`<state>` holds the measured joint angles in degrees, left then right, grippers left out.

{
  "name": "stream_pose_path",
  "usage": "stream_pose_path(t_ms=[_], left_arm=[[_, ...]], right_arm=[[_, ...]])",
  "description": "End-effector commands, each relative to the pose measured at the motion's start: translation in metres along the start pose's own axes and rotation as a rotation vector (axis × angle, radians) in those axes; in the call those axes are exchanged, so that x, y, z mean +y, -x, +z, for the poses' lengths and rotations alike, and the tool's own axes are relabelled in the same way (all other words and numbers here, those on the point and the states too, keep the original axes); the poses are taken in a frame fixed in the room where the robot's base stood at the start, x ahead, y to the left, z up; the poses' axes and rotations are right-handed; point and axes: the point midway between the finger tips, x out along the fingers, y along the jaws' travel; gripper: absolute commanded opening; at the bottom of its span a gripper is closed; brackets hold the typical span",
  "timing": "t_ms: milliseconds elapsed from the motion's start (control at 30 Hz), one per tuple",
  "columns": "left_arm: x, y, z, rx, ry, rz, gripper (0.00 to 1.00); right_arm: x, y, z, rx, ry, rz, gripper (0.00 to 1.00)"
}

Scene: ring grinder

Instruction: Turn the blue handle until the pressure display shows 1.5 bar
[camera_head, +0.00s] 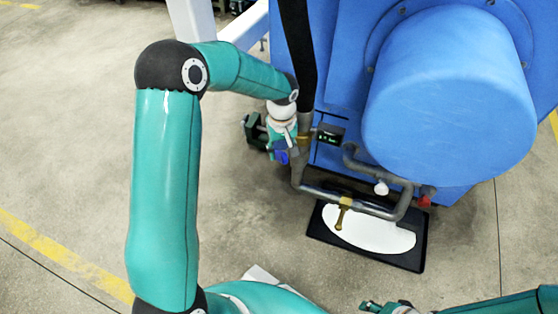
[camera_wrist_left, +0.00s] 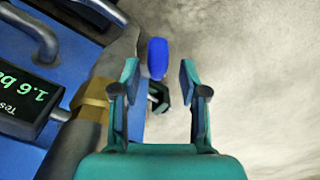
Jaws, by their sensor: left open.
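The blue handle (camera_head: 281,157) shows beside my left gripper in the head view. In the left wrist view the blue handle (camera_wrist_left: 157,59) stands between the two open fingers of my left gripper (camera_wrist_left: 160,85), at fingertip depth or beyond; I cannot tell whether a finger touches it. The pressure display (camera_wrist_left: 27,98) reads 1.6 with "ba" visible, upside down in the wrist view. The display (camera_head: 329,136) is small in the head view. My left gripper (camera_head: 259,135) is partly hidden by its own wrist. My right gripper (camera_head: 385,307) is at the bottom edge, its fingers unclear.
Grey pipes (camera_head: 330,196) with a brass valve (camera_head: 343,212) run in front of the large blue machine (camera_head: 450,95). A black tray (camera_head: 413,262) with a white surface lies below. A brass fitting (camera_wrist_left: 90,104) sits on the pipe near the left fingers. Floor at left is clear.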

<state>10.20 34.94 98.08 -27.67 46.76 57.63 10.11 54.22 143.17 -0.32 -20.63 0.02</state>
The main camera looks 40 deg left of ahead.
Motion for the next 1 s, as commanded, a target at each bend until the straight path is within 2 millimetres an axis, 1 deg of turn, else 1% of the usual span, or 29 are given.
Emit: stream_pose_path(t_ms=[33, 100, 200, 300, 433, 667, 900, 933, 1000], left_arm=[[0.0, -0.012, 0.001, -0.002, 0.0, -0.002, 0.44], [0.0, -0.023, 0.001, -0.003, -0.002, -0.002, 0.44], [0.001, -0.036, 0.001, -0.002, -0.004, -0.001, 0.44], [0.002, -0.044, 0.001, -0.002, -0.005, 0.0, 0.44], [0.003, -0.048, 0.001, -0.001, -0.006, 0.001, 0.44], [0.003, -0.048, 0.001, -0.001, -0.007, 0.001, 0.44], [0.004, -0.048, 0.002, -0.001, -0.008, 0.001, 0.04], [0.004, -0.048, 0.002, -0.001, -0.008, 0.001, 0.0], [0.004, -0.048, 0.002, -0.001, -0.008, 0.0, 0.0]], right_arm=[[0.002, -0.006, 0.0, 0.0, 0.0, 0.0, 0.44], [0.003, -0.009, 0.0, 0.0, 0.0, 0.0, 0.44], [0.005, -0.013, 0.0, 0.0, 0.0, 0.0, 0.44], [0.006, -0.016, 0.0, 0.0, 0.0, 0.0, 0.44], [0.006, -0.017, 0.0, 0.0, 0.0, 0.0, 0.44], [0.006, -0.016, 0.0, 0.0, 0.0, 0.0, 0.44], [0.006, -0.016, 0.0, 0.0, 0.0, 0.0, 0.44], [0.006, -0.016, 0.0, 0.0, 0.0, 0.0, 0.44], [0.006, -0.016, 0.0, 0.0, 0.0, 0.0, 0.44]])
